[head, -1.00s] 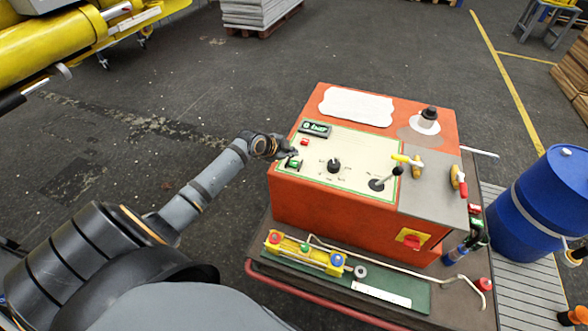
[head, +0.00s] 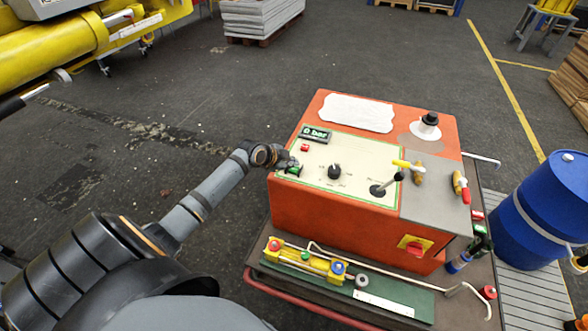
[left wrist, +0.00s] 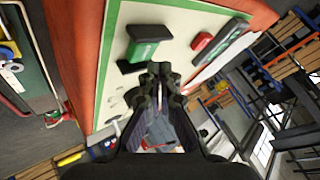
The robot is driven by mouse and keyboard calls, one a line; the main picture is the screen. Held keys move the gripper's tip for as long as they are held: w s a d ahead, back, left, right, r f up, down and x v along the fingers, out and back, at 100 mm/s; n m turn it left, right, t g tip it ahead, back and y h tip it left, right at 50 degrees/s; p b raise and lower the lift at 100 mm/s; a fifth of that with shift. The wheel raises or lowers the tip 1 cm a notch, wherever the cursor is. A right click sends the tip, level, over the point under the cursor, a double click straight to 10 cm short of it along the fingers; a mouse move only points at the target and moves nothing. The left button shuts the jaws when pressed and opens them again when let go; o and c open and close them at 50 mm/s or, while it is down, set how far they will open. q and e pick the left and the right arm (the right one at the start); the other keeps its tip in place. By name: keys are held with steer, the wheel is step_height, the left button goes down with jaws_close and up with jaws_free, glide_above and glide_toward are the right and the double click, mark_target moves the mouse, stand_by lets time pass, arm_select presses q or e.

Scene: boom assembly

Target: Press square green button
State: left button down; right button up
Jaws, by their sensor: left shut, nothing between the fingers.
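The square green button (head: 293,168) is on the cream panel on top of the orange control box (head: 330,220). My left gripper (head: 287,162) is shut and empty at the panel's left edge, right by the green button, and partly covers it in the head view. In the left wrist view the green button (left wrist: 145,45) is a raised green block with black parts, just beyond and slightly left of the shut fingertips (left wrist: 160,72). I cannot tell if they touch. My right gripper is not in view.
A small red button (head: 305,147) and a green-lit display (head: 315,134) lie behind the green button. A black knob (head: 334,171) and a joystick (head: 378,189) are to its right. A blue barrel (head: 540,210) stands right of the box. The floor at left is open.

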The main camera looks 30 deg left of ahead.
mark_target(292, 170)
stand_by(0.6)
arm_select(q)
steer(key=shift+f+b, duration=0.3)
steer(key=shift+f, duration=0.15)
steer(key=shift+f+b, duration=0.4)
steer(key=shift+f, duration=0.15)
stand_by(0.5)
stand_by(0.3)
steer(key=shift+r+p, duration=0.85)
steer(key=shift+r, duration=0.1)
steer(key=shift+r, duration=0.1)
step_height(292, 170, up, 5)
steer(key=p, duration=0.4)
